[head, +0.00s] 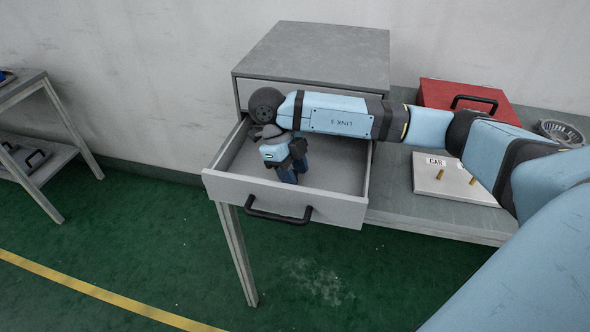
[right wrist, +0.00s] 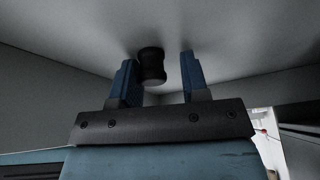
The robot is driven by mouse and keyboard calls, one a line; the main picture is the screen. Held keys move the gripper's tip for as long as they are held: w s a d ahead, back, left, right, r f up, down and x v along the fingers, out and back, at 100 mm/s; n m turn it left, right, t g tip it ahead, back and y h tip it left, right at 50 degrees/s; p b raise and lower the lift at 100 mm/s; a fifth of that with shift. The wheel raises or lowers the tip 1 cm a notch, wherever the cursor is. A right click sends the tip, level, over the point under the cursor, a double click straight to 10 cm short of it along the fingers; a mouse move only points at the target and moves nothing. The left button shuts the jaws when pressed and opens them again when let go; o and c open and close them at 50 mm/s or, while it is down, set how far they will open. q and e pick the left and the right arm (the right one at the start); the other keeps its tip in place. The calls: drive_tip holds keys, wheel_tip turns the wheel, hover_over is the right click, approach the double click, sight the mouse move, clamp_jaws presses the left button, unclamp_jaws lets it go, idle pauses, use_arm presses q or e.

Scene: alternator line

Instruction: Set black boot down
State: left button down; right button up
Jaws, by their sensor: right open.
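The open drawer (head: 338,205) of the grey cabinet holds my right gripper (head: 291,173), which reaches down inside it. In the right wrist view my right gripper (right wrist: 158,80) has its two blue fingers apart. In the head view the boot is hidden by the gripper. My left gripper is not in view.
The drawer walls surround the gripper, and the front has a black handle (head: 278,216). On the bench to the right are a red toolbox (head: 440,93), a grey plate with brass pins (head: 455,190) labelled CAR, and a round metal part (head: 562,133). The drawer's right part is bare.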

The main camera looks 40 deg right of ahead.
drive_tip(key=shift+s+a+f, duration=0.15)
drive_tip(key=shift+s+f, duration=0.05)
drive_tip(key=shift+f, duration=0.2)
use_arm(q)
drive_tip(key=p, duration=0.2)
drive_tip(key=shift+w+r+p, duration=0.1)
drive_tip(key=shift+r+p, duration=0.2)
drive_tip(key=shift+p, duration=0.1)
use_arm(e)
drive_tip(key=v, duration=1.3)
drive_tip(key=shift+w, duration=0.2)
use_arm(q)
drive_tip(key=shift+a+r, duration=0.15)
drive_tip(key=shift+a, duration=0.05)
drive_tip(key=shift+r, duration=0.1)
